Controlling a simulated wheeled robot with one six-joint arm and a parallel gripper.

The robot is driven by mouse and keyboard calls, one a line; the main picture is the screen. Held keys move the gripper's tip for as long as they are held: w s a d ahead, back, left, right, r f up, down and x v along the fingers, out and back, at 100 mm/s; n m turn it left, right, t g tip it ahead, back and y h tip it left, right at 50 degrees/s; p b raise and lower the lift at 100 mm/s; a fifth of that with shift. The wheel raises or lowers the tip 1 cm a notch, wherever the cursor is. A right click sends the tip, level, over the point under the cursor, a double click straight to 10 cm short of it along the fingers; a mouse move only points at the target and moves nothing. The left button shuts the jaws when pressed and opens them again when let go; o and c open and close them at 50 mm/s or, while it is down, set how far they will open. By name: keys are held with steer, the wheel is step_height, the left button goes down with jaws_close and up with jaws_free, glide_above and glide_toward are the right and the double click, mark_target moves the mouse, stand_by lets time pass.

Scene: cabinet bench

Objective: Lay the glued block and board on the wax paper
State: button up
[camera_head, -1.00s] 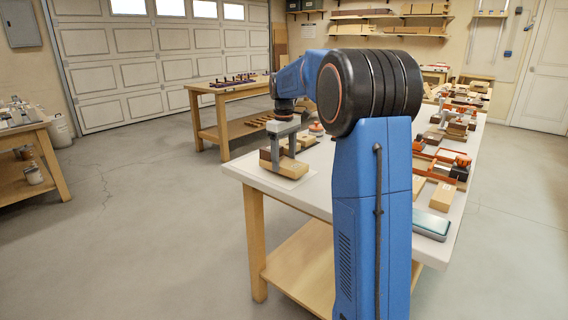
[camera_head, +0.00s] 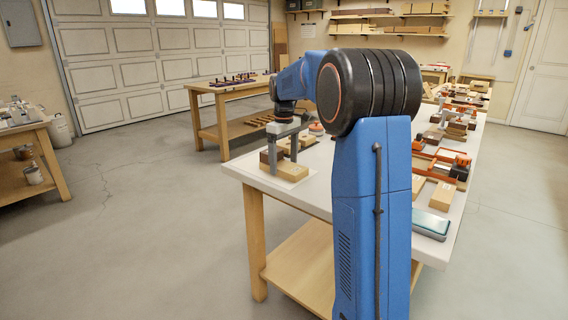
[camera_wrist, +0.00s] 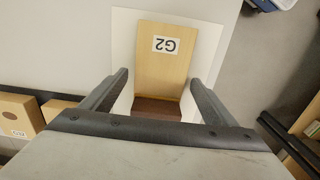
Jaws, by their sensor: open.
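The glued piece is a light wooden board (camera_wrist: 165,55) marked G2, with a dark brown block (camera_wrist: 156,107) at its near end in the wrist view. The board lies flat on the white wax paper (camera_wrist: 122,40), whose edges show around it. My gripper (camera_wrist: 158,78) is open, with one finger on each side of the piece and visible gaps to the board. In the head view my gripper (camera_head: 283,153) is low over the near left bench corner, with the board (camera_head: 287,172) beneath it. The lower part of the block is hidden in the wrist view.
Other wooden blocks (camera_wrist: 18,115) lie to the left in the wrist view. The white bench top (camera_head: 322,182) is clear right of the piece. Clamps and more blocks (camera_head: 440,160) crowd its right side, near a teal-topped box (camera_head: 431,223).

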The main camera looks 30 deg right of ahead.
mark_target(284, 165)
step_height(284, 165, up, 11)
steer(key=s+a+m+t, duration=0.1)
steer(key=s+a, duration=0.6)
steer(key=s, duration=0.3)
steer(key=s+a+f+m+t, duration=0.1)
steer(key=s+a+f, duration=0.2)
steer(key=s+f, duration=0.3)
steer(key=s+a+f+m+t, duration=0.1)
steer(key=s+a+f, duration=0.3)
steer(key=s, duration=1)
steer(key=s+a+f+m+t, duration=0.1)
steer(key=s+a+f, duration=0.3)
steer(key=s+f, duration=0.4)
steer(key=shift+s+a+t, duration=0.25)
steer(key=shift+s+t, duration=0.15)
steer(key=shift+s, duration=0.5)
steer(key=shift+r, duration=0.1)
steer(key=shift+c, duration=0.7)
